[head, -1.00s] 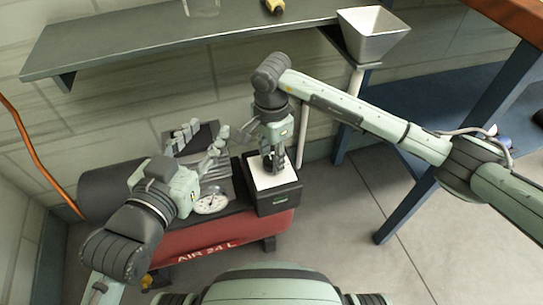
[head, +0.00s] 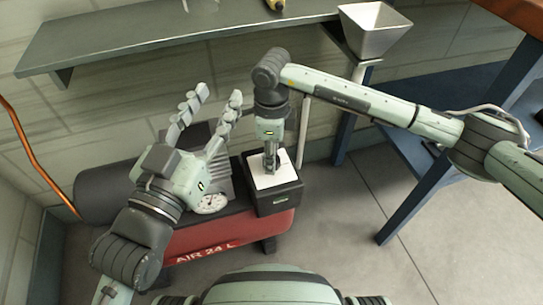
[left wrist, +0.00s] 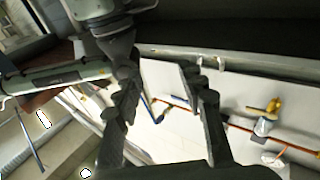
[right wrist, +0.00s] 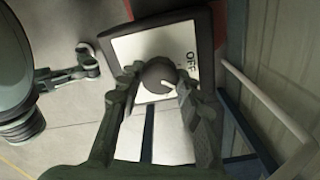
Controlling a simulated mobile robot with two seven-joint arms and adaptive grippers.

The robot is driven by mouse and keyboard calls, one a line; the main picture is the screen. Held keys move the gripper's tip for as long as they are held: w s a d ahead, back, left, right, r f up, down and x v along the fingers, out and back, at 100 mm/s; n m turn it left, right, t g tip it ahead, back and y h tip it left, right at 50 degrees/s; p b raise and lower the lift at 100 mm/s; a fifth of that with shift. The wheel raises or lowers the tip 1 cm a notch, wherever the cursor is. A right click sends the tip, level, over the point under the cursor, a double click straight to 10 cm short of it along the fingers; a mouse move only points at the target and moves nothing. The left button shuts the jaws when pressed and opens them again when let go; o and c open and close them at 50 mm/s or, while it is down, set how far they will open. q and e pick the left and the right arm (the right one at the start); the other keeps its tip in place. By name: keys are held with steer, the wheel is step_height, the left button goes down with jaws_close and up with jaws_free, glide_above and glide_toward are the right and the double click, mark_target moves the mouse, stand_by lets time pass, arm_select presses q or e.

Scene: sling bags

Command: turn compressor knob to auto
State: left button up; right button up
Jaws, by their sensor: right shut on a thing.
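The compressor (head: 235,230) is a red tank marked "AIR 24 L" by the wall. A dark switch box (head: 278,203) with a white top plate sits at its right end. In the right wrist view the plate (right wrist: 125,50) carries "OFF" right of a round dark knob (right wrist: 157,74). The knob's pale pointer line slants to the lower right. My right gripper (head: 270,165) is over the box, shut on the knob with one finger on either side. It also shows in the right wrist view (right wrist: 157,90). My left gripper (head: 214,98) is open and empty above the motor housing.
A pressure gauge (head: 211,203) sits left of the switch box. A shelf (head: 180,38) runs along the wall above, with a metal hopper (head: 375,32) at its right end. Blue table legs (head: 408,205) stand to the right. The floor in front is clear.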

steer(key=m, duration=0.5)
steer(key=shift+m, duration=0.3)
steer(key=m, duration=0.2)
steer(key=shift+m, duration=0.4)
arm_select(q)
steer(key=shift+s+d+r+t, duration=0.15)
steer(key=shift+r+t, duration=0.05)
steer(key=shift+r, duration=0.2)
steer(key=shift+s+d+r+t, duration=0.1)
steer(key=shift+r+t, duration=0.1)
steer(key=shift+r, duration=0.2)
arm_select(e)
steer(key=shift+m, duration=0.8)
steer(key=o, duration=1.2)
steer(key=shift+c, duration=0.2)
step_height(320, 180, up, 12)
